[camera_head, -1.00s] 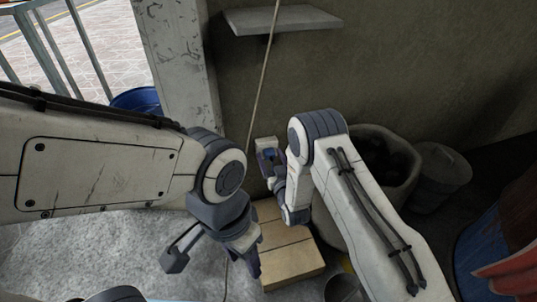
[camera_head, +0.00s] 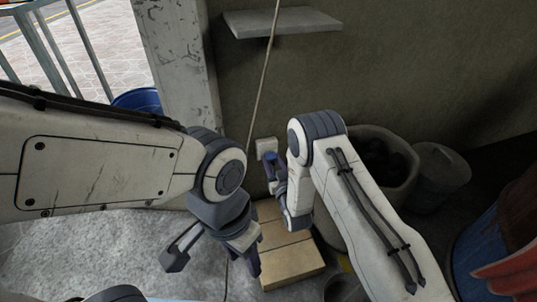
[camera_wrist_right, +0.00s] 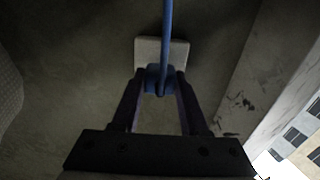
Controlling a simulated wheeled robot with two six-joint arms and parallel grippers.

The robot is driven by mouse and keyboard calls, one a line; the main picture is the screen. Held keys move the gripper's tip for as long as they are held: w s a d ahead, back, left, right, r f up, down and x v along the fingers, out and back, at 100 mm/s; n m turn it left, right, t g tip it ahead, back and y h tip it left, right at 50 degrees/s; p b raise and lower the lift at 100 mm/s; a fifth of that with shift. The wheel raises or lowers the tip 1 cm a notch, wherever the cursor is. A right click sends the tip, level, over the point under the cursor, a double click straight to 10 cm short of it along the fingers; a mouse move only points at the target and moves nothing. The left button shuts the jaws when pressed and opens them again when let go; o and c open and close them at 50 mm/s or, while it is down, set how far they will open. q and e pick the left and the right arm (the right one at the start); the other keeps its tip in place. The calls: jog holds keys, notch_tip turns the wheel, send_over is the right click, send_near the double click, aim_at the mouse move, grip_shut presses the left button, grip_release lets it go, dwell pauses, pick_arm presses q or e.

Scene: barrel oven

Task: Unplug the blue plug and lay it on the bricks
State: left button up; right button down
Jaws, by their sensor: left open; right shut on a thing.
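The blue plug (camera_wrist_right: 153,78) is between the fingers of my right gripper (camera_wrist_right: 160,82), which is shut on it; its blue cord runs up in the right wrist view. The pale wall socket (camera_wrist_right: 178,50) is just beyond the plug. In the head view the socket (camera_head: 266,144) shows its face, with my right gripper (camera_head: 270,164) just below and in front of it. The plug looks drawn off the socket, but the gap is hard to judge. The tan bricks (camera_head: 292,264) lie on the floor below. My left gripper (camera_head: 212,260) is open and empty, left of the bricks.
A large grey pot (camera_head: 396,150) with dark contents stands behind my right arm, with a bucket (camera_head: 441,176) beside it. A blue barrel (camera_head: 488,255) is at the right edge. A shelf (camera_head: 283,20) juts from the wall above. A thin pale cord (camera_head: 264,70) hangs down the wall.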

aim_at(272, 162)
jog(key=shift+p+v, duration=0.75)
jog(key=shift+v, duration=1.45)
